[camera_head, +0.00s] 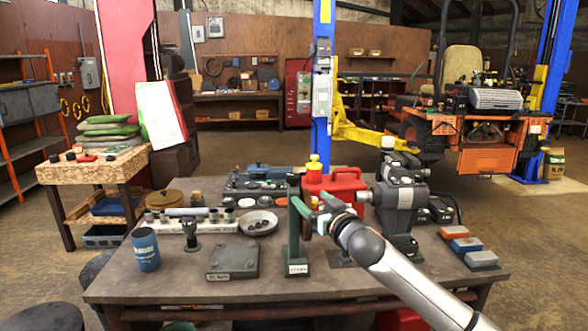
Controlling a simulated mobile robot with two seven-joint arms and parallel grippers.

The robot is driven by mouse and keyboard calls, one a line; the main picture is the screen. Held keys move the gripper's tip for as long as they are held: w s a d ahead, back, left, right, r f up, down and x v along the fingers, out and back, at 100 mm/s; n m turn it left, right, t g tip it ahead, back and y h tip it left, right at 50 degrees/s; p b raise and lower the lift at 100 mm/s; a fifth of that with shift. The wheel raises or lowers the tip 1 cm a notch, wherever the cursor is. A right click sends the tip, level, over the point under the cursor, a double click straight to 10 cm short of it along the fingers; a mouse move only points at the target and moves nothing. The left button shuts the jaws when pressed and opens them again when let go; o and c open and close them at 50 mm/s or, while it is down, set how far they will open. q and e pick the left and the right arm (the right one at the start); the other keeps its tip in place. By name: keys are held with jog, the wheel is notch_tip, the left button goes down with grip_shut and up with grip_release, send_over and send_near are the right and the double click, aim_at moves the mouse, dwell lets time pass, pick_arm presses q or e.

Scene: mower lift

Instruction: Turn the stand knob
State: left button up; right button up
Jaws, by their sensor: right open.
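A green upright stand (294,235) with a dark top and a white label on its base stands near the front middle of the workbench (215,298). My right gripper (312,214) reaches in from the lower right and is just to the right of the stand's upper post. Its fingers are open. They overlap the stand's side in this view, so the knob cannot be made out clearly, and I cannot tell whether the fingers touch it. My left gripper is not in view.
A red case (346,186) is behind the gripper, and a large grey machine (400,205) stands to its right. A grey plate (233,261), a blue cup (146,250) and a round bowl (257,222) are left of the stand. Coloured blocks (468,245) lie at the right edge.

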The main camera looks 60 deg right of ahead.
aim_at(297, 178)
jog(key=x, duration=0.3)
jog(key=r+x, duration=0.1)
jog(key=x, duration=0.6)
jog(key=shift+d+r, duration=0.25)
jog(key=shift+r, duration=0.1)
jog(key=shift+x, duration=1.15)
jog(key=shift+f, duration=0.15)
jog(key=shift+c, duration=0.4)
grip_shut()
